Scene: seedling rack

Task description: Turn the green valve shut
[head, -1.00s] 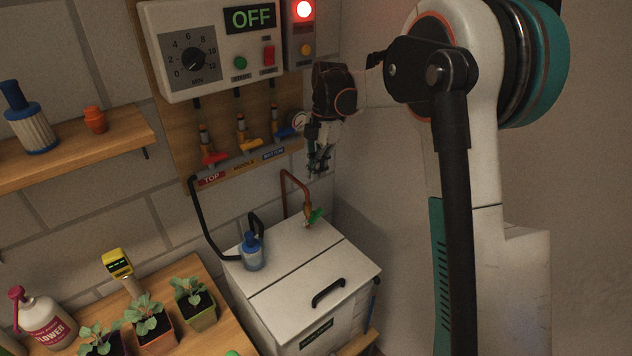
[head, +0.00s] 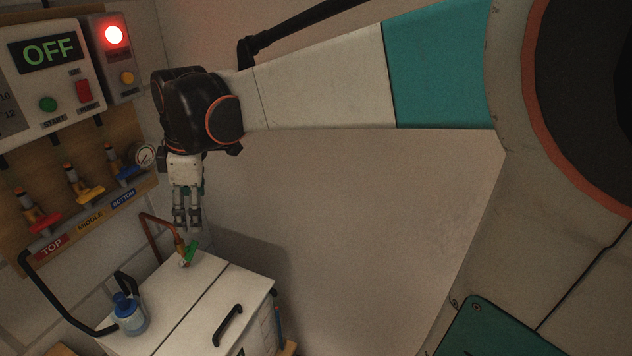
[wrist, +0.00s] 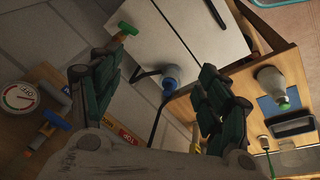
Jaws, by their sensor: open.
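The green valve (head: 190,251) sits on the end of the copper pipe (head: 160,222), above the back edge of the white lidded box. In the wrist view the green valve handle (wrist: 127,29) shows at the upper left, beyond the left finger. My gripper (head: 187,230) points down just above the valve in the head view, with a small gap seen between them. Its fingers are apart and empty, and in the wrist view the gripper (wrist: 160,95) has nothing between its pads but background. The exact distance to the valve is hard to tell.
The white box (head: 200,310) with a black handle carries a blue-capped bottle (head: 128,312). Red (head: 42,222), yellow (head: 90,193) and blue (head: 128,170) valves and a gauge (head: 145,155) are on the wall board at left. The control panel (head: 50,60) reads OFF.

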